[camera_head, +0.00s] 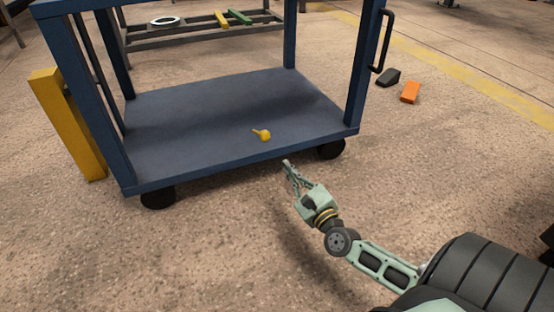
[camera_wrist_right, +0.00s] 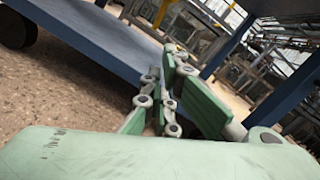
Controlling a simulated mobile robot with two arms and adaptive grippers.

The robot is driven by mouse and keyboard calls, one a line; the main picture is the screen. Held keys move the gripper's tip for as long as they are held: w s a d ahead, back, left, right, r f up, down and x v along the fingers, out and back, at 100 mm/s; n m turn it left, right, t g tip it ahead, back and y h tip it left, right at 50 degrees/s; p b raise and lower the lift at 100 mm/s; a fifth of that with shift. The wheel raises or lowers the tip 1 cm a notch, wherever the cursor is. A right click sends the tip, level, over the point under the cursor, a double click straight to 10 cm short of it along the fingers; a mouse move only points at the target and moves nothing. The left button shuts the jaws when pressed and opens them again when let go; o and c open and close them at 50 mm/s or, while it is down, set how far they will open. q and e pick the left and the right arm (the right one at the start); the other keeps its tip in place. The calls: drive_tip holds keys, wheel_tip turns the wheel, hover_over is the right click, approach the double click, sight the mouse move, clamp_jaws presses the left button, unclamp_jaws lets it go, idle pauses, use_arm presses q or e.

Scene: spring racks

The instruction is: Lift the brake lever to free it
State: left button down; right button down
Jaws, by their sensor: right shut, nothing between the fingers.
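A small yellow lever with a round knob (camera_head: 264,134), which looks like the brake lever, sits at the blue cart's lower deck (camera_head: 210,95), near its front edge. My right gripper (camera_head: 287,163) is shut and empty, in front of the deck edge and just below and right of the lever in the head view. It is apart from the lever. In the right wrist view the gripper's fingers (camera_wrist_right: 168,60) point toward the blue deck (camera_wrist_right: 90,35). A yellow piece (camera_wrist_right: 163,12) shows beyond them; I cannot tell if it is the lever. My left gripper is out of view.
The cart stands on black wheels (camera_head: 158,196) with blue corner posts. A yellow post (camera_head: 68,125) stands at its left. An orange wedge (camera_head: 410,92) and a dark wedge (camera_head: 388,78) lie on the floor at right. The floor in front of the cart is clear.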

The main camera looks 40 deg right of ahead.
drive_tip(key=w+a+r+p, duration=0.1)
drive_tip(key=w+r, duration=0.3)
drive_tip(key=w, duration=0.1)
drive_tip(key=shift+w+p, duration=0.2)
drive_tip(key=shift+p, duration=0.15)
drive_tip(key=shift+a, duration=0.1)
drive_tip(key=r+p, duration=0.1)
drive_tip(key=p, duration=0.3)
drive_tip(key=shift+w+a+r+g, duration=0.1)
drive_tip(key=shift+a+r+g, duration=0.1)
drive_tip(key=shift+g, duration=0.1)
drive_tip(key=shift+f, duration=0.15)
